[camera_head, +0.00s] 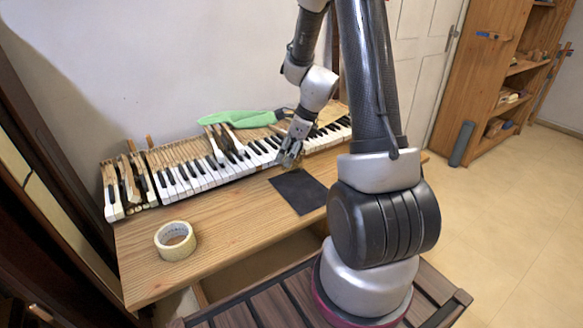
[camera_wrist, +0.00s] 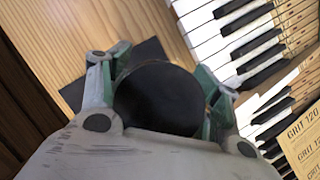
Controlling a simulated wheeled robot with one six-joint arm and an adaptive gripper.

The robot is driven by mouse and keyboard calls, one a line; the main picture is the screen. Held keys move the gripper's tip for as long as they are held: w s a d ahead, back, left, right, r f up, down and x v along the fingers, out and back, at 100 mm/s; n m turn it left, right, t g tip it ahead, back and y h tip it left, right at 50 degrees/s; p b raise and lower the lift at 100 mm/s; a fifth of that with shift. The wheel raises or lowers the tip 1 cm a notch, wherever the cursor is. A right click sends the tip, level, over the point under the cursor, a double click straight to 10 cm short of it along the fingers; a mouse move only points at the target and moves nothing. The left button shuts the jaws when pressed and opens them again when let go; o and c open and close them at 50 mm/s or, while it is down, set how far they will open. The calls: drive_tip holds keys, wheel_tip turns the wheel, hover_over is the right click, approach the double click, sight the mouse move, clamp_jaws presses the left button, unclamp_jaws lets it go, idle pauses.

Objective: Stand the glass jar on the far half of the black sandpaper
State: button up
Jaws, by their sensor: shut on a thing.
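My gripper (camera_head: 290,158) is shut on the glass jar, at the far edge of the black sandpaper (camera_head: 299,192). In the wrist view the jar (camera_wrist: 160,98) is a round dark shape between the two fingers. I cannot tell whether its dark face is a lid or the sandpaper showing through glass. A corner of the sandpaper (camera_wrist: 146,54) shows beyond the jar there. In the head view the jar is mostly hidden by the fingers. I cannot tell whether its base touches anything.
Piano keys (camera_head: 190,180) run along the back of the wooden table (camera_head: 225,215), close behind the gripper. A tape roll (camera_head: 175,241) stands at the left front. A sheet marked GRIT 120 (camera_wrist: 303,140) shows at right.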

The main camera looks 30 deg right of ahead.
drive_tip(key=shift+f, duration=2.2)
drive_tip(key=o, duration=1.3)
drive_tip(key=shift+f, duration=0.15)
